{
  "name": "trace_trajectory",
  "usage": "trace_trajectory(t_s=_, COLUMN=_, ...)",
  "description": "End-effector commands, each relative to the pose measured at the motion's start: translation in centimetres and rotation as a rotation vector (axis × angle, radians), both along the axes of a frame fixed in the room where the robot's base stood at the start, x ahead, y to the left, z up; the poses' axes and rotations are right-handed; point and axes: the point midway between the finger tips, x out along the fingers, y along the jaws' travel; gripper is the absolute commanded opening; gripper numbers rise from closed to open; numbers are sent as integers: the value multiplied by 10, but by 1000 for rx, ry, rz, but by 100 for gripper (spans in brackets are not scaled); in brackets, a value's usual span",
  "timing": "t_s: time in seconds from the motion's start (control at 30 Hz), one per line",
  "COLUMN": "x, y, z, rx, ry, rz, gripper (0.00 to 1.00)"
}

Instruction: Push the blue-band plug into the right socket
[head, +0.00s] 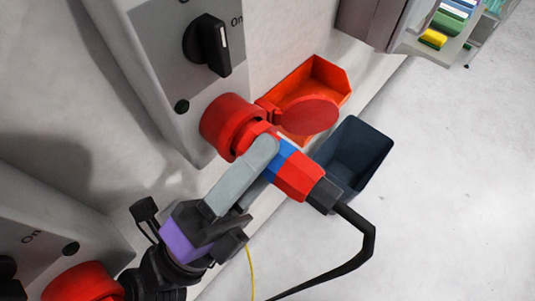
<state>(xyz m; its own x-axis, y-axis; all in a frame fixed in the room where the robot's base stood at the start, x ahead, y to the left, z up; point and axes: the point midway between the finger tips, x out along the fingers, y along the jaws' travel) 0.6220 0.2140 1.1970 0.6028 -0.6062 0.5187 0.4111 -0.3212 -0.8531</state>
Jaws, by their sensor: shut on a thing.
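The blue-band plug (298,176) is red with a blue ring, a dark rear end and a black cable. My gripper (264,168) is shut on it around the blue band. The plug's front end is at the mouth of the red right socket (224,121), in line with it. I cannot tell how deep it sits, as the fingers hide part of the joint. The socket's round red lid (306,115) stands open beside the plug. Another red socket (83,284) shows at the lower left.
The right socket is on a grey box with a black rotary switch (208,45) marked On. An orange-red bin (327,80) and a dark bin (357,153) stand behind the plug. A shelf with coloured items (447,27) is at the upper right. Floor at the right is clear.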

Motion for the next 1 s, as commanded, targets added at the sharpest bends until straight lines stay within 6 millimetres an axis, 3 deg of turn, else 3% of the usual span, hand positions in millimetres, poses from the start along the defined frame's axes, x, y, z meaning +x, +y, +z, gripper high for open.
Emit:
trace_trajectory(t_s=0.57, x=5, y=7, z=1, rx=-2, ry=0, rz=3, gripper=0)
trace_trajectory(t_s=0.6, x=5, y=7, z=1, rx=-2, ry=0, rz=3, gripper=32)
trace_trajectory(t_s=0.67, x=5, y=7, z=1, rx=-2, ry=0, rz=3, gripper=25)
trace_trajectory(t_s=1.0, x=5, y=7, z=1, rx=-2, ry=0, rz=3, gripper=25)
